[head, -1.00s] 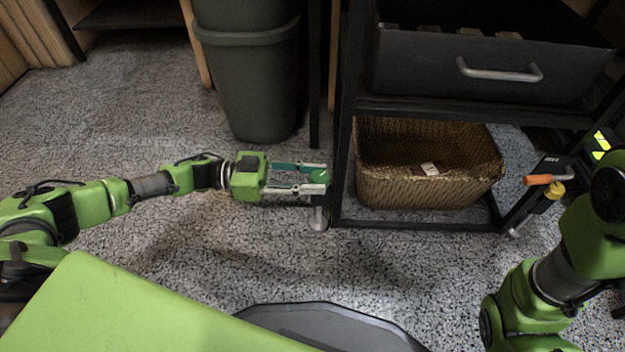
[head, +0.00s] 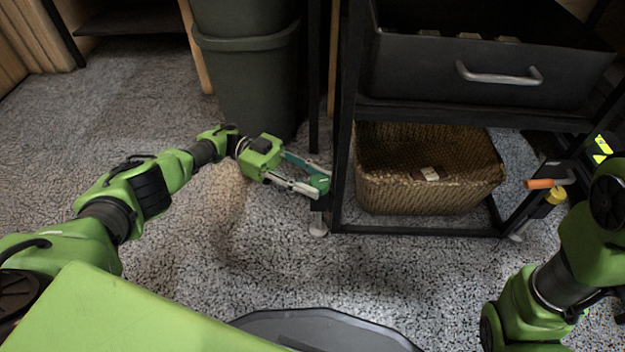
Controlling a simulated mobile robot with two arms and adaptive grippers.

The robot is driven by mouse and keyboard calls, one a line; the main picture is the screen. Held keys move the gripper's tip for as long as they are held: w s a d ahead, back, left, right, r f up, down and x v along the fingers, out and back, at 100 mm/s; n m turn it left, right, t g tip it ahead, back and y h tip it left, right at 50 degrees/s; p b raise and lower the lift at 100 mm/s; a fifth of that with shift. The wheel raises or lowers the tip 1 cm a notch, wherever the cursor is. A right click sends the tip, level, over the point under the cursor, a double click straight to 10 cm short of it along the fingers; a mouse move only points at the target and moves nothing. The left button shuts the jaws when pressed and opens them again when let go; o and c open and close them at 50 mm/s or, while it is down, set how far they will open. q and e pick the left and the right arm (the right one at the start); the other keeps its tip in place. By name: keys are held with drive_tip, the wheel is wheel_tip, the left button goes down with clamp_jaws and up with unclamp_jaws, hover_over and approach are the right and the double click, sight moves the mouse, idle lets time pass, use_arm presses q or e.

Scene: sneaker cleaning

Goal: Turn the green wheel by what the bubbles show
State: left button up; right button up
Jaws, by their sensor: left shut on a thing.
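The green wheel (head: 321,184) sits at the lower left front leg of a black metal stand, just above a pale round foot (head: 318,228). My left gripper (head: 314,182) is shut on the wheel, its fingers coming in at a slant from the upper left and partly covering it. At the right edge a bright yellow-green patch with dark marks (head: 601,148) shows, perhaps a bubble vial; no bubble position can be read.
A woven basket (head: 425,203) with a small label stands on the floor inside the stand. Above it a dark drawer (head: 480,95) is pulled out. An orange handle (head: 540,184) and a yellow part (head: 556,194) are by the right leg. A dark bin (head: 250,75) stands behind.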

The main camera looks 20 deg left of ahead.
sight(313, 178)
use_arm(q)
drive_tip(key=shift+m+g, duration=0.3)
drive_tip(key=shift+g, duration=0.1)
idle(0.3)
drive_tip(key=o, duration=1.1)
drive_tip(key=shift+r, duration=0.1)
wheel_tip(313, 178, up, 10)
drive_tip(key=shift+f, duration=0.1)
